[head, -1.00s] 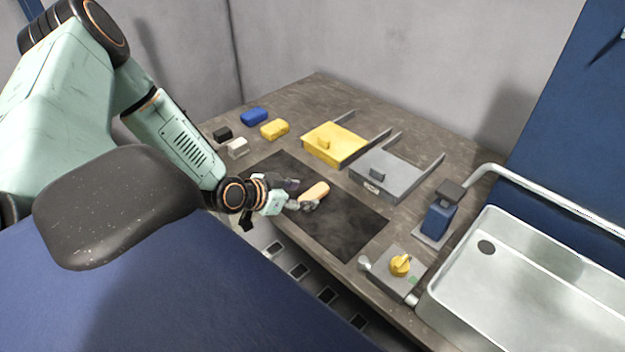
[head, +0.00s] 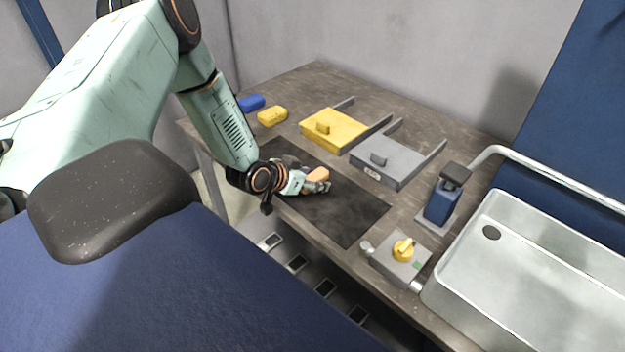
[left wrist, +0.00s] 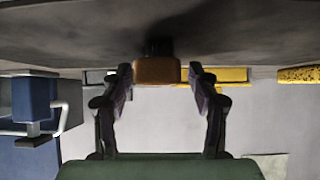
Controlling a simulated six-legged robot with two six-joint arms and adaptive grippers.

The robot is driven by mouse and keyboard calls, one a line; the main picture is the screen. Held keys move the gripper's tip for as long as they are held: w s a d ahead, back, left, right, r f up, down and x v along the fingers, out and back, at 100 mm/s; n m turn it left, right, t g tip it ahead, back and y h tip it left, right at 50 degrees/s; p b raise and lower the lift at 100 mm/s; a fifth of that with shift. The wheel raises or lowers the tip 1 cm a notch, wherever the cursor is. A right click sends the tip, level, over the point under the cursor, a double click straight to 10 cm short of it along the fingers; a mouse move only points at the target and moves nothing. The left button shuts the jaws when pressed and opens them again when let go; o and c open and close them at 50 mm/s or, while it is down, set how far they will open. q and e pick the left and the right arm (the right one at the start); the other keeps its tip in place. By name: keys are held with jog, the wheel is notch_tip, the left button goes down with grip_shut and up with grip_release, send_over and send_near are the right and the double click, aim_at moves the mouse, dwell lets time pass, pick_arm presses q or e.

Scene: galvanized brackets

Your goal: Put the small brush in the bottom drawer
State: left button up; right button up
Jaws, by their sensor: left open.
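The small brush (head: 318,174) has a tan wooden handle and lies on the dark mat (head: 345,215). My left gripper (head: 324,187) is at the brush in the head view and covers part of it. In the left wrist view, the brush's brown end (left wrist: 156,71) is between the two open fingertips of my left gripper (left wrist: 160,76), with a dark part behind it. I cannot tell whether the fingers touch it. A yellow drawer-like box (head: 332,130) and a grey one (head: 385,165), each with a knob and rails, are behind the mat. I cannot tell which is the bottom drawer.
A yellow block (head: 272,116) and a blue block (head: 251,102) lie at the back left. A blue dispenser (head: 441,203), a grey box with a yellow knob (head: 402,250) and a metal sink (head: 535,260) are on the right.

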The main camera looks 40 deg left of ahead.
pick_arm(q)
jog(key=shift+w+d+f, duration=0.15)
jog(key=shift+w, duration=0.2)
jog(key=shift+c, duration=0.2)
jog(key=shift+s, duration=0.15)
jog(key=c, duration=1)
grip_shut()
